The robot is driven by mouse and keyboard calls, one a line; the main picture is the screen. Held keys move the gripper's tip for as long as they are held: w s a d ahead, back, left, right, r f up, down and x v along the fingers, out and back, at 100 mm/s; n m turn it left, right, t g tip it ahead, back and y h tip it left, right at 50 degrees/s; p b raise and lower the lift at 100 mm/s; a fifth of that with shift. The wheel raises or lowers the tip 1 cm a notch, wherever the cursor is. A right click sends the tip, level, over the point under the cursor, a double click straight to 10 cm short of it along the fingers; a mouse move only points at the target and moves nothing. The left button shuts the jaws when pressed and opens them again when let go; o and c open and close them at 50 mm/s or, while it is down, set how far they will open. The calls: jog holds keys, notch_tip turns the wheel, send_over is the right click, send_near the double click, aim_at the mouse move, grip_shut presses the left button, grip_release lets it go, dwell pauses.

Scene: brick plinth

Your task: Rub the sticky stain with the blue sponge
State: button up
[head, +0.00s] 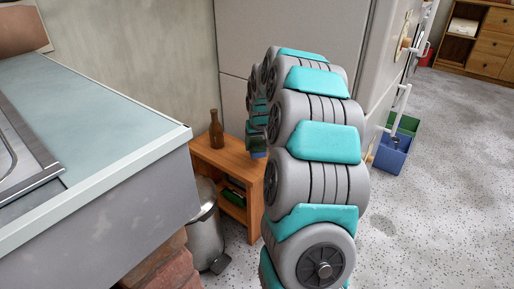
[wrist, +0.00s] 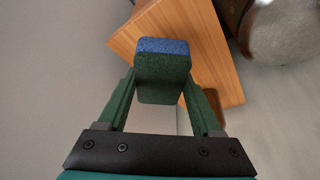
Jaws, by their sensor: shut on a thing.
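The blue sponge (wrist: 163,46) is between the two fingers of my gripper (wrist: 160,80) in the wrist view. One face is blue and the rest looks dark green. My gripper is shut on it, and it shows over the wooden top of a small table (wrist: 217,60). I cannot tell whether the sponge touches the wood. In the head view my arm mostly hides the gripper, beside the right end of the small wooden table (head: 233,155). I see no sticky stain in either view.
A brown bottle (head: 216,130) stands on the small table. A metal bin (head: 206,232) stands in front of it. A counter (head: 110,95) fills the left. Blue (head: 391,155) and green (head: 405,125) boxes sit on the floor at right. Floor further right is clear.

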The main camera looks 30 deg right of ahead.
jog(key=shift+r+p, duration=0.3)
jog(key=shift+r, duration=1.15)
jog(key=shift+a, duration=0.1)
